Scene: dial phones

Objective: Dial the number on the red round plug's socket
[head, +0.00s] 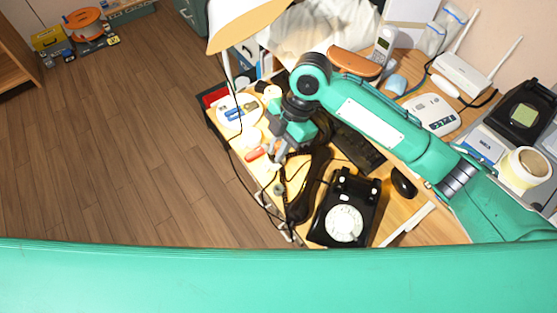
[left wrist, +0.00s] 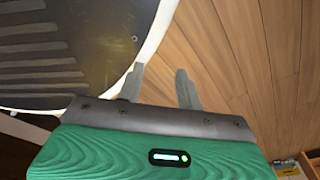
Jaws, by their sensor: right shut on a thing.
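A black dial phone (head: 346,207) with a white dial sits near the front edge of the desk. Its black handset (head: 308,190) is off the cradle, to the left of the phone. My right gripper (head: 284,152) is low over the desk at the handset's upper end and is shut on it, though the grip itself is partly hidden. A small red piece (head: 255,154) lies left of the gripper; I cannot tell whether it is the red round plug. No socket number is readable. My left gripper (left wrist: 160,88) is open and empty in the left wrist view.
A black mouse (head: 403,182) is right of the phone. A white router (head: 462,75) stands at the back. Wooden floor (head: 120,150) is clear at left.

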